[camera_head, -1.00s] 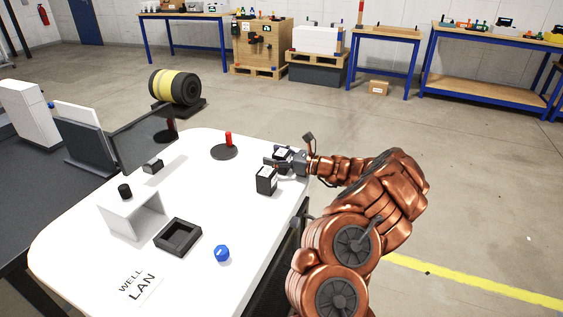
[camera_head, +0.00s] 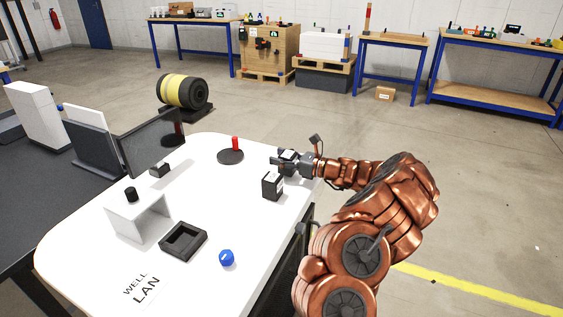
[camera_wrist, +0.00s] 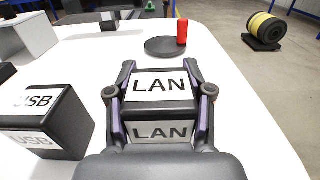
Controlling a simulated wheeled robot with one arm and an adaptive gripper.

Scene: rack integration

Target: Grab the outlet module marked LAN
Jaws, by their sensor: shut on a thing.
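The LAN outlet module (camera_wrist: 160,86) is a dark block with white labels reading LAN on its top and near face. In the wrist view it sits between the two fingers of my gripper (camera_wrist: 158,98), which touch its sides. My gripper is shut on it. In the head view my gripper (camera_head: 291,160) is at the far right edge of the white table, and the module is mostly hidden there. I cannot tell whether it touches the table. A similar dark module marked USB (camera_wrist: 45,120) stands just left of my gripper; it also shows in the head view (camera_head: 272,187).
The white table (camera_head: 100,262) also bears a red peg on a dark round base (camera_head: 231,156), a black open tray (camera_head: 183,240), a blue knob (camera_head: 227,257), a white stand (camera_head: 140,212) and a printed WELL LAN label (camera_head: 142,288). A dark monitor (camera_head: 150,142) stands at left.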

